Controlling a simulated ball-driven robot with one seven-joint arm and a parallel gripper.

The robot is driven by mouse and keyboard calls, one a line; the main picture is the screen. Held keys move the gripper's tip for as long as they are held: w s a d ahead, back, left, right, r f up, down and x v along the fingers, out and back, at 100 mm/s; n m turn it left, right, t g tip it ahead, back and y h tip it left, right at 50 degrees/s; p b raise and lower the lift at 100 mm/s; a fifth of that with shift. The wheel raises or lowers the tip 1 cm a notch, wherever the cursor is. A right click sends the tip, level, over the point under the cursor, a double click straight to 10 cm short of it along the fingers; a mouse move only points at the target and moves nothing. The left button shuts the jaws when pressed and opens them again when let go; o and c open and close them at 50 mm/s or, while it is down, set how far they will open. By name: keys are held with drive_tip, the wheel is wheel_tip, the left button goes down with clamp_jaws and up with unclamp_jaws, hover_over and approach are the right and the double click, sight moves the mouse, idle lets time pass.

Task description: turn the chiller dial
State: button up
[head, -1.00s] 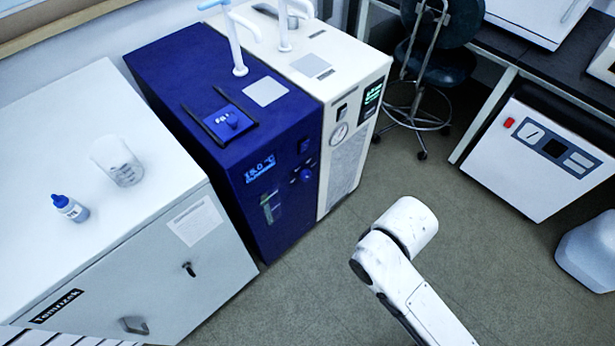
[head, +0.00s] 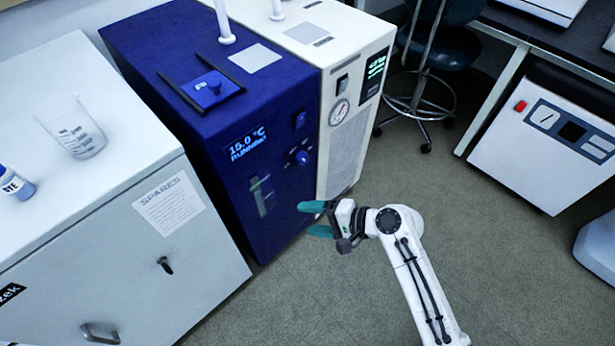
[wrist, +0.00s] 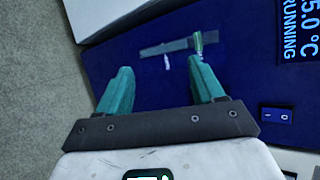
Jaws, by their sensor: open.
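The chiller (head: 228,180) is a dark blue cabinet whose lit display (head: 248,143) reads 15.0 °C and RUNNING. Its dial, a small round blue knob (head: 302,158), is on the front panel below a switch (head: 299,121). My gripper (head: 306,219) is open and empty, below the knob and in front of the chiller's lower right. In the wrist view the two green fingers (wrist: 160,68) point toward the blue panel, well apart.
A white unit with a gauge (head: 339,112) stands against the chiller's right side. A grey cabinet (head: 120,240) with a beaker (head: 72,128) and a bottle (head: 16,183) stands at left. A stool (head: 425,110) is behind.

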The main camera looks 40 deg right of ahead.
drive_tip(key=w+d+f+m+t+h+b, duration=0.2)
drive_tip(key=w+d+f+m+t+b, duration=0.15)
drive_tip(key=d+m, duration=0.3)
drive_tip(key=m+t+h+b, duration=0.2)
drive_tip(key=m+t+h, duration=0.15)
drive_tip(key=m, duration=0.45)
approach(304, 160)
drive_tip(key=w, duration=0.8)
drive_tip(key=shift+w+b, duration=0.4)
drive_tip(key=c, duration=1)
